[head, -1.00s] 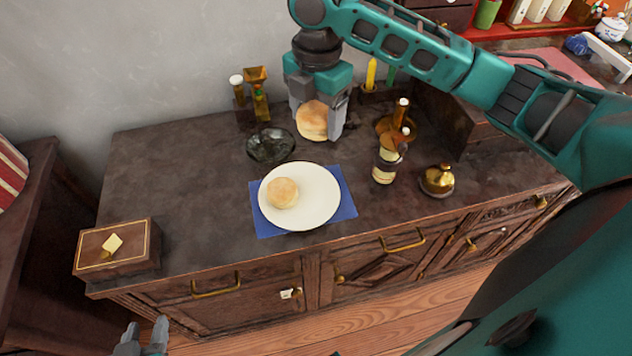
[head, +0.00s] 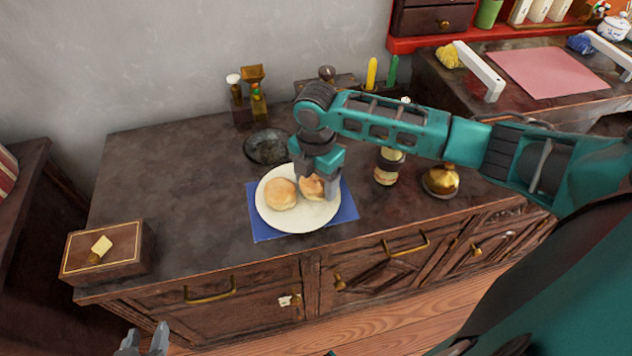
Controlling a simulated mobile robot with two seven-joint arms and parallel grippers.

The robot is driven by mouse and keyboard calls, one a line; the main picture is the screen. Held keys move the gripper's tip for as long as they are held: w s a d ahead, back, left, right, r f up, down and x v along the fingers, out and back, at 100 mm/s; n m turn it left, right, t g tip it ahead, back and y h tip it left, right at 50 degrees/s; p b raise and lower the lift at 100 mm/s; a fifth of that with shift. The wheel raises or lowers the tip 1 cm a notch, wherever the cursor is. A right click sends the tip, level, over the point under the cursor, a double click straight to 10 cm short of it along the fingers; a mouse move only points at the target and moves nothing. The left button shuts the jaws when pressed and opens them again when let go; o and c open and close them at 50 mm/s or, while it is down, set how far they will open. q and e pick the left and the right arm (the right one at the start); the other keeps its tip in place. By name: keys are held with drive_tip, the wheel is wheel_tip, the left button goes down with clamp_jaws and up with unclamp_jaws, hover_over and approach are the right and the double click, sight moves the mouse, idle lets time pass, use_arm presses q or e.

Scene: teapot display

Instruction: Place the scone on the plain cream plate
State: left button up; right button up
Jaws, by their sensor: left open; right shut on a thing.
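The plain cream plate (head: 284,222) lies on a blue mat (head: 262,230) on the dark cabinet top. One scone (head: 280,194) sits on the left part of the plate. A second scone (head: 311,188) is in my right gripper (head: 318,190), over the plate's right part. The gripper partly hides this scone, and I cannot tell whether it touches the plate. My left gripper (head: 143,343) is open and empty at the bottom left edge, in front of the cabinet.
A dark glass dish (head: 268,147) stands just behind the plate. A jar (head: 387,168) and a brass bell (head: 441,181) stand to the right. A wooden box (head: 105,254) sits at the left front. The cabinet top between box and plate is clear.

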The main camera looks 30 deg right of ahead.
drive_tip(key=shift+f, duration=0.35)
use_arm(q)
drive_tip(key=shift+w+r, duration=0.1)
use_arm(e)
drive_tip(key=shift+f, duration=0.15)
drive_tip(key=o, duration=1)
drive_tip(key=shift+o, duration=0.2)
wheel_tip(320, 180, up, 12)
drive_tip(key=shift+r+p, duration=0.25)
drive_tip(key=shift+p, duration=1)
use_arm(q)
drive_tip(key=shift+s+a+r+y, duration=0.3)
drive_tip(key=shift+s+a+r, duration=0.1)
drive_tip(key=shift+a+r, duration=0.1)
